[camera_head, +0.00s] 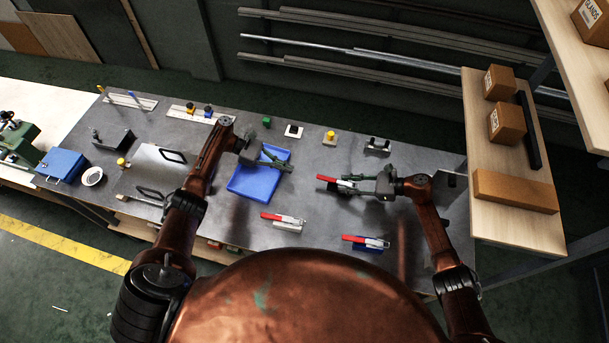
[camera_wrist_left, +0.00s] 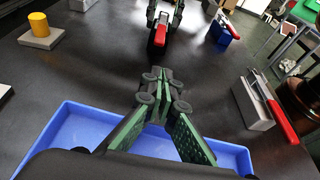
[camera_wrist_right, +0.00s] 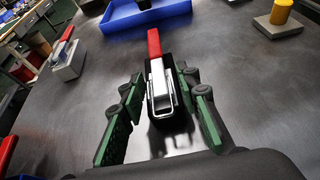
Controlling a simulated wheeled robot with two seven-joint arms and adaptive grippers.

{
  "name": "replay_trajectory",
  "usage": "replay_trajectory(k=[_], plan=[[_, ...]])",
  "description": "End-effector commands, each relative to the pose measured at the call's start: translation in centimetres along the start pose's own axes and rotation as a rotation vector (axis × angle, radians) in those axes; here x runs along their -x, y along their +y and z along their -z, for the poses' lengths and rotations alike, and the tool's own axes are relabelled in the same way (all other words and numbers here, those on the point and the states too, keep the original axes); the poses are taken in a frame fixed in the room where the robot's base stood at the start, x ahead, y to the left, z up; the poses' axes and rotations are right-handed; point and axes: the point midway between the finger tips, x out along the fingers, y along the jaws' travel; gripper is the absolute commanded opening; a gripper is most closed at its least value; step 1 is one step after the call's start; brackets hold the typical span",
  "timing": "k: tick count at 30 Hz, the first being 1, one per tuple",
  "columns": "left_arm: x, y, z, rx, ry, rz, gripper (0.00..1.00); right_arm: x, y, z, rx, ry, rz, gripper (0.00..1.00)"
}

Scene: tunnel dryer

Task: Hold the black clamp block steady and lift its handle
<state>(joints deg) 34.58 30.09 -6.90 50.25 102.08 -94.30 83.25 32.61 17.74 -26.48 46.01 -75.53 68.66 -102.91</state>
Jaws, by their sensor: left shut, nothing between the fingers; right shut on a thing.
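The black clamp block (camera_wrist_right: 165,110) has a red handle (camera_wrist_right: 154,43) and a silver metal lever. In the head view its red handle (camera_head: 326,178) points left, low beside the block. My right gripper (camera_head: 347,184) is shut on the block, with one green-padded finger along each side in the right wrist view (camera_wrist_right: 160,100). My left gripper (camera_head: 285,167) is shut and empty above the blue tray (camera_head: 246,184). In the left wrist view its fingertips (camera_wrist_left: 163,85) meet and point toward the red handle (camera_wrist_left: 160,35), with a gap of bare table between.
A grey clamp (camera_head: 285,222) and a blue clamp (camera_head: 370,243), both red-handled, stand along the front of the table. A yellow knob on a grey base (camera_head: 329,138) and a black part (camera_head: 377,145) stand behind. Shelves with cardboard boxes (camera_head: 507,122) are on the right.

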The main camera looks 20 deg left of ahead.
Motion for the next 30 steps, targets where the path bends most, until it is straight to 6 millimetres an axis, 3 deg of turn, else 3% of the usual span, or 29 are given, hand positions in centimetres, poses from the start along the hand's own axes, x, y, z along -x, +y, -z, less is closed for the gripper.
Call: replay_trajectory(k=[18,30], plan=[[-9.0,0.0,0.1,0.0,0.001,0.001,0.0,0.0,0.0,0.1,0.0,0.001,0.0,0.0],[-9.8,0.0,0.1,0.0,0.001,0.0,0.0,0.0,0.0,0.1,-0.001,0.001,0.0,0.0]])
